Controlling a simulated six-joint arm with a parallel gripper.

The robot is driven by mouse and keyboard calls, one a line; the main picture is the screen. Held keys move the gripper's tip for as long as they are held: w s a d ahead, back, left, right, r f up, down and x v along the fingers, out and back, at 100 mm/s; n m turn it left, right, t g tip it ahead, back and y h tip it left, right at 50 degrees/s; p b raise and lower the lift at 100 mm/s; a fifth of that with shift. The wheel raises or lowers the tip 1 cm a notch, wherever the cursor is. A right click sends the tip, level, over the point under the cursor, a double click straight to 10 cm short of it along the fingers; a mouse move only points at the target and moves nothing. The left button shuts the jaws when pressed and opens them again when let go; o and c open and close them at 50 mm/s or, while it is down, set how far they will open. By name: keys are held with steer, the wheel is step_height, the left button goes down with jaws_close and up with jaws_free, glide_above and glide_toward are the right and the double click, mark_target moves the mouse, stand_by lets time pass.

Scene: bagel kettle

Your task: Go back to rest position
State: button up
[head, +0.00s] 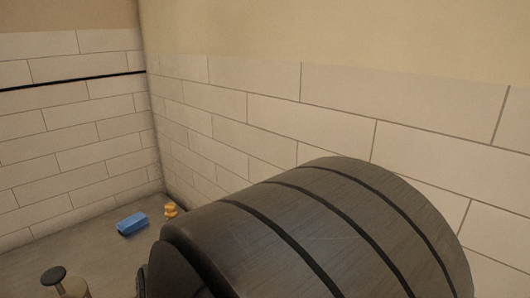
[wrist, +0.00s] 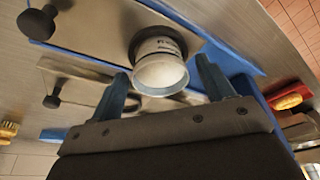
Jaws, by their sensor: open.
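My gripper (wrist: 161,68) shows in the wrist view with its two blue-grey fingers spread wide and open. A pale round container with a dark printed band (wrist: 160,68) shows beyond and between the fingertips, with a gap on each side. How far it is from the fingers I cannot tell. My gripper does not show in the head view, where a large dark grey, striped rounded body, which seems to be part of my arm, fills the lower middle and right.
In the head view, a blue block (head: 132,223) and small orange object (head: 170,209) lie near the tiled corner.

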steer(key=v, duration=1.2)
steer(key=x, duration=1.2)
step_height(320, 180, up, 9)
steer(key=w+d+r+m+t, duration=0.15)
steer(key=w+m, duration=0.25)
steer(key=w, duration=0.9)
steer(key=s+a+f, duration=0.1)
steer(key=a+f, duration=0.1)
steer(key=a, duration=0.1)
steer(key=s+a+f, duration=0.1)
steer(key=a+f, duration=0.1)
steer(key=a, duration=0.2)
steer(key=s+a+f, duration=0.1)
steer(key=a+f, duration=0.1)
steer(key=a, duration=0.2)
steer(key=shift+s+a+f, duration=0.15)
steer(key=shift+a+f, duration=0.1)
steer(key=shift+f, duration=0.1)
steer(key=shift+m, duration=0.3)
step_height(320, 180, down, 4)
steer(key=shift+f, duration=0.1)
steer(key=shift+r, duration=0.4)
